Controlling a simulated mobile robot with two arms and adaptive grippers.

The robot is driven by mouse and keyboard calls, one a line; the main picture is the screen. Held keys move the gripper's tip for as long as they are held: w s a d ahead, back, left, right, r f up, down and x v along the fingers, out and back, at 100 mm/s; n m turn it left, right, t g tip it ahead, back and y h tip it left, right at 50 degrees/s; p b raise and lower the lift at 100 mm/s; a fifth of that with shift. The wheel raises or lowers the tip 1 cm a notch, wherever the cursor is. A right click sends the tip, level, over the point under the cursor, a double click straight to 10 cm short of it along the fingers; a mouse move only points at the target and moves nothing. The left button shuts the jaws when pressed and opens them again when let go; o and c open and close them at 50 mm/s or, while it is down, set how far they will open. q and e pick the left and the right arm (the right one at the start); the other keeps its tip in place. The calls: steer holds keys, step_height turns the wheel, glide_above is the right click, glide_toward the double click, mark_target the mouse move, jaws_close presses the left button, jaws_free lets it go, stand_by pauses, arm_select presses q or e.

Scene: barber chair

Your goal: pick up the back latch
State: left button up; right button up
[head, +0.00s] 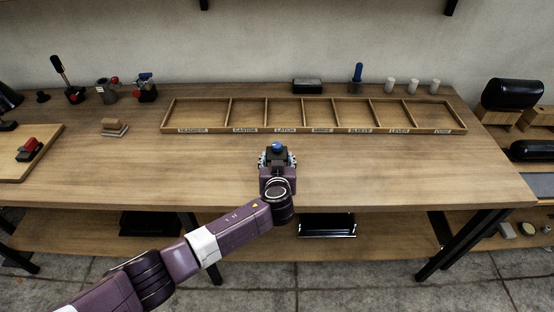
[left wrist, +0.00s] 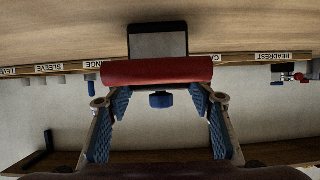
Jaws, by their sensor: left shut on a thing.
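My left gripper (head: 277,162) is over the front-middle of the workbench, in front of the divided tray. It is shut on a piece that I take to be the back latch. In the left wrist view the back latch (left wrist: 157,71) has a red bar across the fingertips, a dark grey block beyond it and a blue knob between the fingers. My right gripper is in neither view.
A wooden tray (head: 164,121) with several labelled, empty compartments lies at the back; one label reads LATCH. Small parts (head: 145,89) stand at back left. A tan block (head: 115,127) and a red-topped part (head: 29,149) are at left. White cylinders (head: 390,85) stand behind the tray.

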mark_target(277, 157)
arm_select(q)
step_height(277, 157, up, 20)
steer(key=b, duration=0.3)
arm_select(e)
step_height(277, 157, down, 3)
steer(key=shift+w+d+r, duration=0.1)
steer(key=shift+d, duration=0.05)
arm_select(q)
steer(key=shift+f+b, duration=5.8)
steer(key=shift+f, duration=3.55)
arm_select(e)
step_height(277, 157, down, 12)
arm_select(q)
steer(key=shift+f+b, duration=0.3)
steer(key=shift+f, duration=0.35)
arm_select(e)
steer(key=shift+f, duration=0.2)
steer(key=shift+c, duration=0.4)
